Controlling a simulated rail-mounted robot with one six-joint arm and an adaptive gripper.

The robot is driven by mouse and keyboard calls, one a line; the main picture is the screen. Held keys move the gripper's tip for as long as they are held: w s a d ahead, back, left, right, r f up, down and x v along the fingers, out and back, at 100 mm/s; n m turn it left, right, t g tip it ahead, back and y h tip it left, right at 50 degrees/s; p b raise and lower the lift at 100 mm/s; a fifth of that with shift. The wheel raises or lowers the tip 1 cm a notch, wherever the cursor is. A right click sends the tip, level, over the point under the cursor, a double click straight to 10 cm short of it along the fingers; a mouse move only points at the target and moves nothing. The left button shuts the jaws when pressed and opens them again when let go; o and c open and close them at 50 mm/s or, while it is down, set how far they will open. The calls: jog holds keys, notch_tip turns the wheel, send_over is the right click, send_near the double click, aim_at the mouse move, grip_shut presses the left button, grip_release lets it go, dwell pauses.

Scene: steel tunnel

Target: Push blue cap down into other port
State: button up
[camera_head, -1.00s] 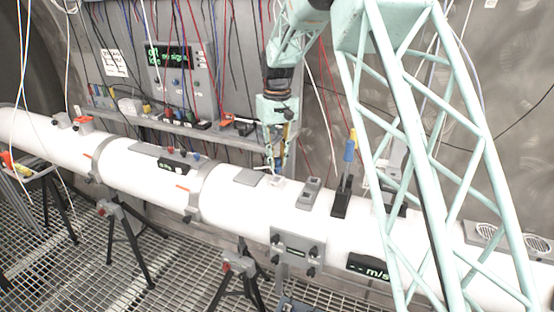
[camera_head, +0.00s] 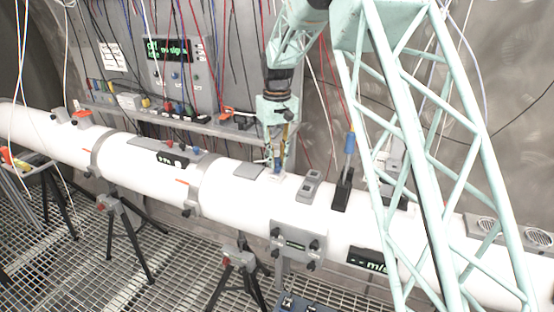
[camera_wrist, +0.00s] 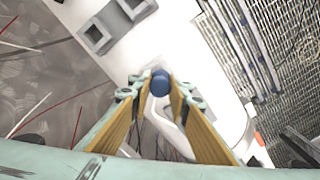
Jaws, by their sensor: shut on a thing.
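The blue cap (camera_wrist: 160,82) sits between my fingertips in the wrist view, its round end showing. My gripper (camera_wrist: 158,92) is shut on it, with the tan finger pads on either side. In the head view my gripper (camera_head: 276,163) points down at the top of the white pipe (camera_head: 235,192), just over a small pale fitting (camera_head: 277,177). Whether the cap touches the fitting is hard to tell. A grey block with two square openings (camera_head: 309,187) stands on the pipe just right of my gripper. It also shows at the upper left of the wrist view (camera_wrist: 96,36).
A flat grey plate (camera_head: 249,171) lies left of my gripper. A black holder with a blue-handled tool (camera_head: 347,170) stands farther right. Behind are a cluttered shelf (camera_head: 180,121) and hanging cables. A grey clamp box (camera_head: 297,243) is on the pipe's front.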

jog(key=shift+f+b, duration=0.3)
jog(key=shift+f, duration=0.35)
jog(key=shift+f, duration=0.25)
jog(key=o, duration=0.9)
jog(key=shift+r, duration=0.15)
jog(key=shift+r, duration=5.85)
